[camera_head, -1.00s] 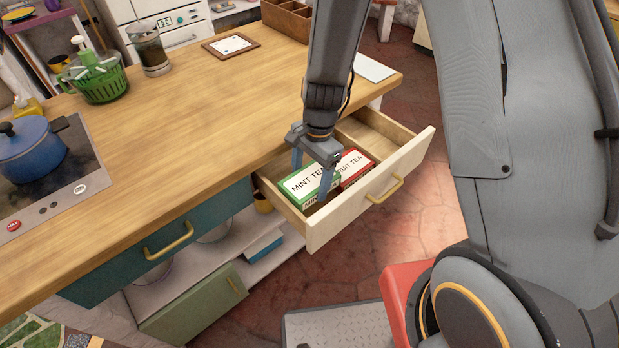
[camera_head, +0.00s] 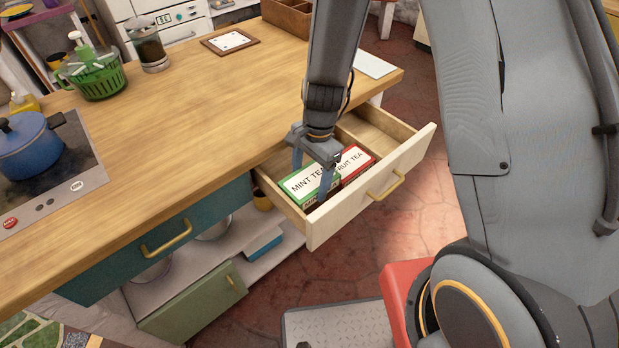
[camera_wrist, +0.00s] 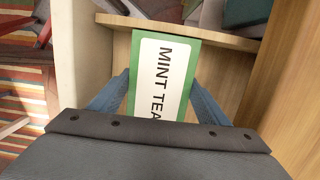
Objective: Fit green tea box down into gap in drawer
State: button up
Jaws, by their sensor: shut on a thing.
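The green mint tea box (camera_head: 305,184) sits inside the open drawer (camera_head: 327,228), its white label facing up. My gripper (camera_head: 312,178) points down over it with a finger on either side, shut on the box. In the wrist view the green box (camera_wrist: 163,75) lies between the two blue-grey fingers (camera_wrist: 158,95), near the drawer's wooden wall (camera_wrist: 190,35). The red fruit tea box (camera_head: 356,164) stands in the drawer right beside it. The lower part of the green box is mostly hidden by the drawer front and a finger, so I cannot tell whether it touches the floor.
The wooden counter (camera_head: 190,110) overhangs the drawer's back. A blue pot (camera_head: 30,150) on the hob and a green basket (camera_head: 95,80) stand far left. The drawer's right compartment (camera_head: 368,135) looks empty. A closed teal drawer (camera_head: 165,240) is to the left.

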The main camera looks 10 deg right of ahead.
aim_at(311, 178)
jog(key=shift+f+b, duration=1.35)
jog(key=shift+f, duration=0.65)
dwell(0.9)
jog(key=o, duration=1.2)
jog(key=shift+w+d+r, duration=0.1)
jog(key=shift+d+r, duration=0.05)
jog(key=shift+r, duration=1.15)
jog(key=shift+w+d+r, duration=0.1)
jog(key=shift+d+r, duration=0.1)
jog(key=shift+r, duration=1.05)
jog(key=shift+w+d+r, duration=0.1)
jog(key=shift+d+r, duration=0.05)
jog(key=shift+r, duration=1.15)
